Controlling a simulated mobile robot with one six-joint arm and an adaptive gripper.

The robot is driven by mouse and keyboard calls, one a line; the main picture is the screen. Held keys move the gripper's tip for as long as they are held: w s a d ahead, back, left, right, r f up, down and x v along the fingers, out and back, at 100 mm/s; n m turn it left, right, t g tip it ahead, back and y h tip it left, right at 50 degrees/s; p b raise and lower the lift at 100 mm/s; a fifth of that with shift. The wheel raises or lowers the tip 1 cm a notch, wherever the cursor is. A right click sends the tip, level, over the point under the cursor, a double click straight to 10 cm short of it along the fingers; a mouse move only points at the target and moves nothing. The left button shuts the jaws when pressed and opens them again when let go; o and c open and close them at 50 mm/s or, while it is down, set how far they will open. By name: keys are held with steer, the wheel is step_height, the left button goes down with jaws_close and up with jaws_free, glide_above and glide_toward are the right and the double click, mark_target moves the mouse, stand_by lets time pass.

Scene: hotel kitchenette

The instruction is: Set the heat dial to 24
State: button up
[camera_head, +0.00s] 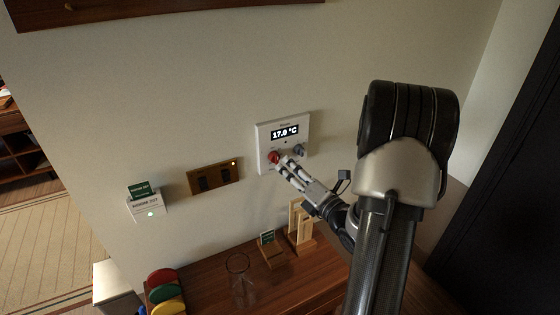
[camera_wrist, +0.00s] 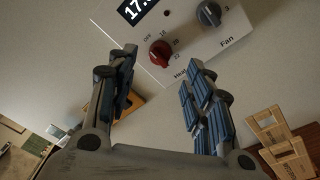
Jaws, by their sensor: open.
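The white thermostat panel (camera_head: 263,133) is on the wall, and its display reads 17.0 °C. The red heat dial (camera_head: 273,157) is at its lower left. It also shows in the wrist view (camera_wrist: 160,53), labelled Heat, with OFF and several numbers around it. A grey fan dial (camera_wrist: 209,14) sits to its right, labelled Fan. My gripper (camera_head: 281,162) is at the panel beside the red dial. In the wrist view my gripper (camera_wrist: 160,80) is open, with its fingers apart and the red dial ahead between them. I cannot tell whether a finger touches it.
A brown switch plate (camera_head: 214,177) is left of the panel, and a white card holder (camera_head: 148,207) is further left. Below, the wooden counter (camera_head: 212,285) carries a glass (camera_head: 241,285), wooden stands (camera_head: 300,235) and coloured discs (camera_head: 163,290).

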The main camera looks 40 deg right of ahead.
mark_target(275, 158)
steer(key=w, duration=0.6)
steer(key=shift+d, duration=0.4)
steer(key=c, duration=1)
steer(key=shift+c, duration=0.2)
